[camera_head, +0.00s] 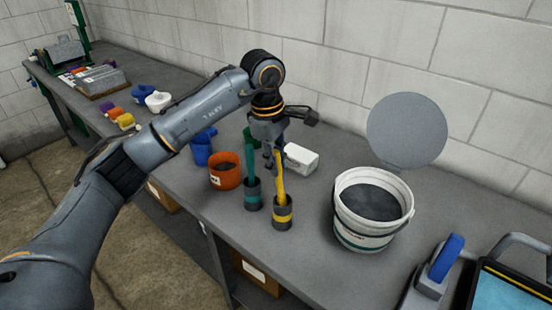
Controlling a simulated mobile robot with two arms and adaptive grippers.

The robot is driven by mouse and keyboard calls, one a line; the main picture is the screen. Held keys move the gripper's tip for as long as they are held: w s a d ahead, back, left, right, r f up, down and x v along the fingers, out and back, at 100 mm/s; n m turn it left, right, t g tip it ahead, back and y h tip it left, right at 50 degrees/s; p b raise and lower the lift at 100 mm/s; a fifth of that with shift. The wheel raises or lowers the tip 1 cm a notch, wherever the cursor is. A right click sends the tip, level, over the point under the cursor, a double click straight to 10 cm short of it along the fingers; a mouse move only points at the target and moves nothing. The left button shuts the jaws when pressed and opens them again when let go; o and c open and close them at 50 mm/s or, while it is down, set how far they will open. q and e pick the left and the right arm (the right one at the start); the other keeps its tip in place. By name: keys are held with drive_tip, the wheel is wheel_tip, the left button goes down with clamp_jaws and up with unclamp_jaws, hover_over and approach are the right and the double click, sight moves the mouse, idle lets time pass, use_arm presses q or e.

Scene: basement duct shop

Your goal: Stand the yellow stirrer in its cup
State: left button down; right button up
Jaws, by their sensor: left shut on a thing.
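The yellow stirrer (280,185) is close to upright, leaning slightly. Its upper end is between the fingers of my left gripper (273,162), which is shut on it. Its lower end meets the mouth of the dark cup with a yellow band (283,215); how deep it sits inside is hidden. A teal stirrer (250,162) stands in a dark cup with a teal band (253,196), just left of the yellow-banded cup. My right gripper is not in view.
An orange pot (226,177), a blue container (203,150) and a white box (301,159) stand near the cups. A white bucket (351,228) is to the right, below a grey disc (407,130). The bench front (240,240) is clear.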

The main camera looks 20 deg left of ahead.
use_arm(q)
drive_tip(key=shift+f, duration=0.55)
drive_tip(key=c, duration=1.1)
unclamp_jaws()
drive_tip(key=shift+r, duration=0.1)
